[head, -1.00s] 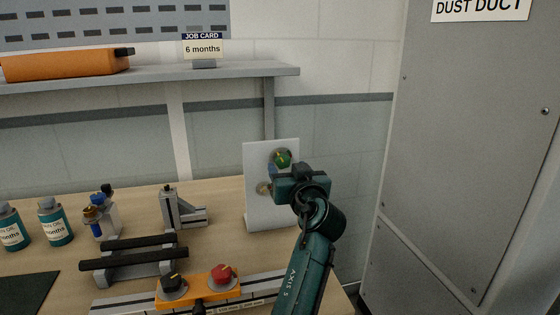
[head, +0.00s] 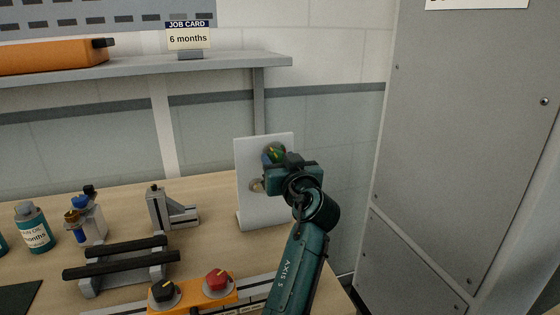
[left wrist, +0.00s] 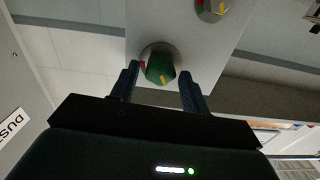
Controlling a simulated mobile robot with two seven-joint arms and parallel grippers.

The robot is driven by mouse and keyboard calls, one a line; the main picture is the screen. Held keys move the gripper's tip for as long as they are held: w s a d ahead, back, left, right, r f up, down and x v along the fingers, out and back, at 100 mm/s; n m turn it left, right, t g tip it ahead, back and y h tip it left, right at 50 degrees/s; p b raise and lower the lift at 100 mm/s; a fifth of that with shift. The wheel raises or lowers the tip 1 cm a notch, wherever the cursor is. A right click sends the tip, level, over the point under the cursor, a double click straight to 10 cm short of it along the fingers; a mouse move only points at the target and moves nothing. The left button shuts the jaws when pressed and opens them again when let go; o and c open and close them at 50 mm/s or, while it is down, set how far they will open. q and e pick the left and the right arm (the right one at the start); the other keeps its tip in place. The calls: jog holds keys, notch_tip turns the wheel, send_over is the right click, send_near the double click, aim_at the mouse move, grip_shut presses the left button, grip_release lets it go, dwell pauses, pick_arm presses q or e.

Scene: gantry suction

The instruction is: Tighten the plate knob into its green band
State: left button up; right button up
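The white upright plate (head: 255,213) stands at the back right of the bench in the head view. On it is a green knob (head: 271,150) on a round grey dial, partly hidden by my gripper. In the left wrist view the green knob (left wrist: 159,69) shows a yellow patch at its lower edge and a red patch at its left. I cannot tell where its pointer stands. My left gripper (head: 277,160) is open. Its two fingers (left wrist: 159,74) stand on either side of the knob, with small gaps showing. My right gripper is not in view.
A second dial (head: 257,185) sits lower on the plate. An orange box with a black knob (head: 163,291) and a red knob (head: 217,281) is at the front. A metal bracket (head: 160,213) stands left of the plate. A grey cabinet (head: 450,160) fills the right.

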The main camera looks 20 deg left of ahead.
pick_arm(q)
jog(key=c, duration=0.7)
jog(key=m+p, duration=0.1)
jog(key=m, duration=0.3)
jog(key=shift+r+p, duration=0.15)
jog(key=shift+p, duration=0.2)
jog(key=m+p, duration=0.1)
jog(key=m, duration=0.2)
jog(key=shift+m+p, duration=0.5)
jog(key=shift+m, duration=0.3)
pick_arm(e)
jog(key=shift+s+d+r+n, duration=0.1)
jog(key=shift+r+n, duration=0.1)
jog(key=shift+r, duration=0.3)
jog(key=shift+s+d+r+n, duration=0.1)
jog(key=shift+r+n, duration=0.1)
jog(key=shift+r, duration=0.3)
pick_arm(q)
jog(key=shift+m, duration=0.3)
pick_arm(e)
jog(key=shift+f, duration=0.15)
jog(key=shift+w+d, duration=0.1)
